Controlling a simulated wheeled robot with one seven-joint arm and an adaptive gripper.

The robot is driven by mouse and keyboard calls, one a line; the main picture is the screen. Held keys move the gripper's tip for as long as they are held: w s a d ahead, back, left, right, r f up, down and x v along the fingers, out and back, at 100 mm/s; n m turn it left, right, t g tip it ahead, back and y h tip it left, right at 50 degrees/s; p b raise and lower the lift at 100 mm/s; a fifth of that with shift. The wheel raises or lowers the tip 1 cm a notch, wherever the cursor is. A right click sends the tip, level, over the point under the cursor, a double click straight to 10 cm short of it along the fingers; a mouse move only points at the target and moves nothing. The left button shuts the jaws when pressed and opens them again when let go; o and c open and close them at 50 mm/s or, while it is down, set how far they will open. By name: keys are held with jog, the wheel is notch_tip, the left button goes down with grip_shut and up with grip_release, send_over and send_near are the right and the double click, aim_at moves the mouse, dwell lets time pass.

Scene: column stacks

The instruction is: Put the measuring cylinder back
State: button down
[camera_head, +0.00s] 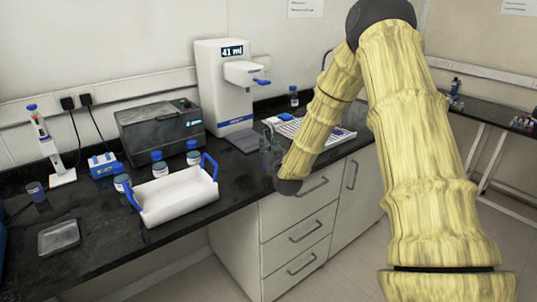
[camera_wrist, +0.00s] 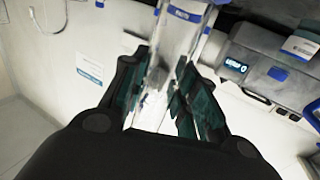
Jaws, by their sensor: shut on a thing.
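My gripper (camera_wrist: 163,85) is shut on the measuring cylinder (camera_wrist: 178,45), a clear tube that shows between the dark-green finger pads in the wrist view. The cylinder's far end runs out of the top of that view. In the head view my gripper (camera_head: 268,146) is at the front of the bench, beside the white dispenser and mostly hidden by my arm. The cylinder cannot be made out clearly there.
The white dispenser (camera_head: 222,85) reads 41 ml. A white slotted tray (camera_head: 291,127) lies right of it, partly behind my arm. A white carrier with blue handles (camera_head: 176,198), blue-capped bottles (camera_head: 160,166), a grey box (camera_head: 160,127) and a shallow dish (camera_head: 59,237) occupy the left.

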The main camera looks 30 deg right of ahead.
jog(key=shift+f+p, duration=0.5)
jog(key=shift+f, duration=1.15)
jog(key=shift+f, duration=0.1)
jog(key=c, duration=1.1)
grip_release()
